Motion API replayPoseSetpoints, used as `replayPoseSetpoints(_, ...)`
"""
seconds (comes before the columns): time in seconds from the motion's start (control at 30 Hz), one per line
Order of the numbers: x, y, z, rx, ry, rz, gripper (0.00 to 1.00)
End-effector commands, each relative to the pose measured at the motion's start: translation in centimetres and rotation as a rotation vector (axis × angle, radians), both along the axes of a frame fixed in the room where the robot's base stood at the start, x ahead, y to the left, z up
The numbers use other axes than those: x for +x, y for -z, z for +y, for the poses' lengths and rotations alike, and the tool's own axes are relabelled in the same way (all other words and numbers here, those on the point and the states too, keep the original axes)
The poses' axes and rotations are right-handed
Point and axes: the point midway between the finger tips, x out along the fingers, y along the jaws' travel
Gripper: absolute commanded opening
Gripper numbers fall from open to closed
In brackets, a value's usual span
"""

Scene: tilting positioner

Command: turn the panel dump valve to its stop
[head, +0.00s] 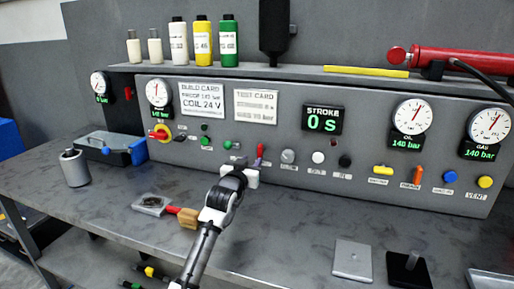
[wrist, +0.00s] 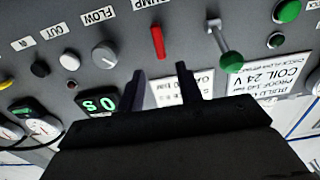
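The dump valve has a red lever handle (wrist: 156,41) on the grey panel, under a partly cut-off label ending in "UMP" in the wrist view, where the panel appears upside down. In the head view the handle (head: 260,151) shows just above my gripper and its lower part is hidden. My gripper (head: 246,174) is in front of the panel. In the wrist view the two dark fingers of my gripper (wrist: 160,75) are apart with nothing between them. The red handle lies beyond the fingertips, roughly in line with the gap, and looks clear of both.
A green-knobbed lever (wrist: 230,61) sticks out beside the dump handle. A grey flow knob (wrist: 104,54) is on its other side.

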Motion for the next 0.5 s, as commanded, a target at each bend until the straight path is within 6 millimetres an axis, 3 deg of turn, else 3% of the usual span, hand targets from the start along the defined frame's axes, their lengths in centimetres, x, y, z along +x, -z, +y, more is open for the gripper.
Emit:
replayPoseSetpoints(0.2,3.8,-0.3,-1.3,0.003,0.001,0.001,0.35)
replayPoseSetpoints(0.5,7.4,-0.2,-2.5,0.002,0.001,-0.002,0.35)
